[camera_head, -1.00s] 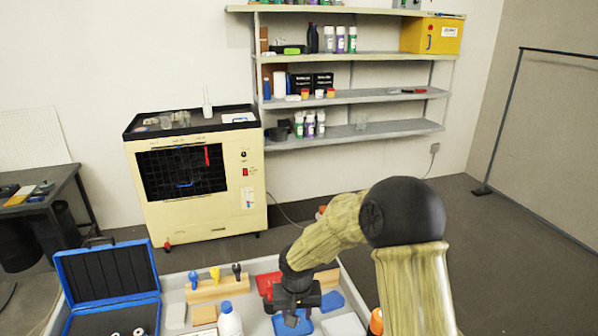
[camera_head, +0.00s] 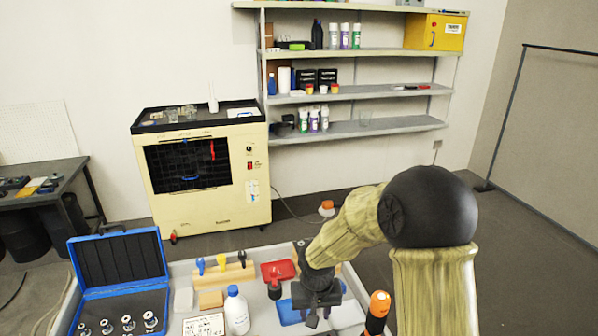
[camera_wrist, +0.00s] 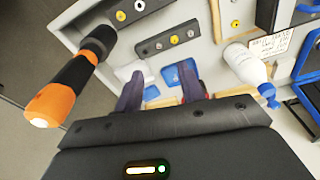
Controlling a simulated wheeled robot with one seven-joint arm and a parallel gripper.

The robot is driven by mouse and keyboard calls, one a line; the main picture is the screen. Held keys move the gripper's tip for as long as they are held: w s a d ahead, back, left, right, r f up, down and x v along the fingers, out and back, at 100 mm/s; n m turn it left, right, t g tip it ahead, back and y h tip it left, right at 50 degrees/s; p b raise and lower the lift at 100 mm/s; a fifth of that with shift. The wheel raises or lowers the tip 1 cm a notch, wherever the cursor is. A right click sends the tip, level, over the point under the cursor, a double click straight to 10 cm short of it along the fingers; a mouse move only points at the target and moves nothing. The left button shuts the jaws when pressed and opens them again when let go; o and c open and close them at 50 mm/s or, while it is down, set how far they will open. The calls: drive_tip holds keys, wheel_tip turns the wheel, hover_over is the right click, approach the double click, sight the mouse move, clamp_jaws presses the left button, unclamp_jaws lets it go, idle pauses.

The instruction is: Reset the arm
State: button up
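My gripper (camera_head: 318,322) is over the light grey workbench tray (camera_head: 180,270), and my arm reaches in from the right of the head view. In the wrist view its two dark fingers (camera_wrist: 160,82) stand apart with nothing visible held between them. A blue item (camera_wrist: 180,72) lies on the surface beyond the fingers. It also shows in the head view (camera_head: 288,312) just left of the gripper. How high the gripper is above the tray is hard to tell.
A white bottle (camera_head: 236,311), a red tray (camera_head: 278,270), an open blue case (camera_head: 118,262) and a wooden tool rack (camera_head: 222,277) lie around the gripper. An orange-and-black tool (camera_head: 378,308) is close on the right. A beige cabinet (camera_head: 205,205) and shelves (camera_head: 360,90) stand behind.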

drive_tip(key=s+d+r, duration=0.3)
drive_tip(key=s+d, duration=0.3)
drive_tip(key=s, duration=0.1)
drive_tip(key=s+d+r+m+t, duration=0.1)
drive_tip(key=s+d+r, duration=0.2)
drive_tip(key=s+d, duration=0.2)
drive_tip(key=shift+s+d+r, duration=0.35)
drive_tip(key=shift+s, duration=0.75)
drive_tip(key=shift+w, duration=0.25)
drive_tip(key=shift+s+a, duration=0.2)
drive_tip(key=shift+a, duration=0.05)
